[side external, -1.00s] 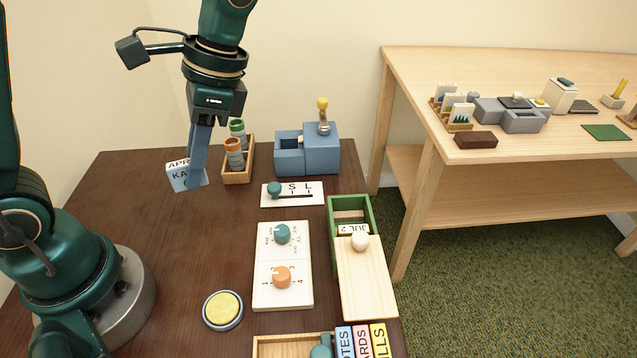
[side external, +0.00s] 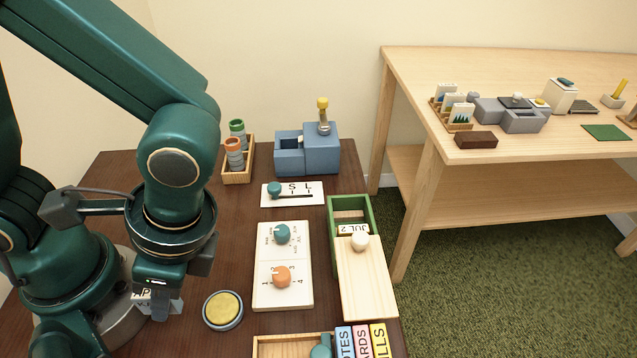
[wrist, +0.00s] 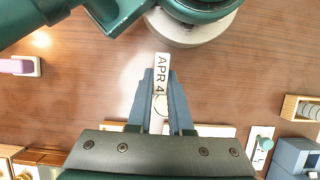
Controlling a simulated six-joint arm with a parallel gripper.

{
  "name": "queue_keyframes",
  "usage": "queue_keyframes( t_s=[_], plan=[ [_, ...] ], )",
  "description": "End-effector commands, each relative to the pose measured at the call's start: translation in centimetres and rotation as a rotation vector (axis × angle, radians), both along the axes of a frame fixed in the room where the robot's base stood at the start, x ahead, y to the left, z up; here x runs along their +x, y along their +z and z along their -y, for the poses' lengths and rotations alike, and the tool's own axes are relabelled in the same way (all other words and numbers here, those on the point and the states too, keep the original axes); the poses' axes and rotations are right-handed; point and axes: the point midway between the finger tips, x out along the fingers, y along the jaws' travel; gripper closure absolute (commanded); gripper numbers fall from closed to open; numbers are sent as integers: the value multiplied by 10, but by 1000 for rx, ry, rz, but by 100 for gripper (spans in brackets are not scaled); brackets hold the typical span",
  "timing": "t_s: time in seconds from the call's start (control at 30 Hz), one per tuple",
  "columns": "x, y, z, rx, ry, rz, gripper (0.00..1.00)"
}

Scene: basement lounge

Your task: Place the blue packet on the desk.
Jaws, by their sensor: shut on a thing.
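My gripper (side external: 157,303) is low over the left part of the dark brown desk (side external: 110,190), just left of the round yellow button and close to my base.
The yellow button (side external: 223,309) is near my gripper. A white dial panel (side external: 262,262), a green box (side external: 333,225) with a "JUL 2" packet (side external: 352,229), a blue machine (side external: 322,157) and a wooden rack (side external: 238,177) stand farther off. The desk's back left is clear.

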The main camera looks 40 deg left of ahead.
Motion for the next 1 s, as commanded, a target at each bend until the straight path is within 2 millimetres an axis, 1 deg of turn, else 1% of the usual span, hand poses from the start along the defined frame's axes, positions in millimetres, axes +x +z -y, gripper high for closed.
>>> queue_keyframes(
  t_s=[0.03, 0.2, 0.33, 0.5, 0.6, 1.0],
  plan=[
    [-6, -5, 6, 4, -7, -5, 100],
    [-15, -14, 19, 0, -1, -1, 100],
    [-17, -22, 20, 3, 2, -2, 100],
    [-17, -44, 19, 5, 2, -4, 100],
    [-17, -53, 20, 3, 2, -2, 100],
    [-16, -58, 20, 1, 2, 0, 100]
  ],
)
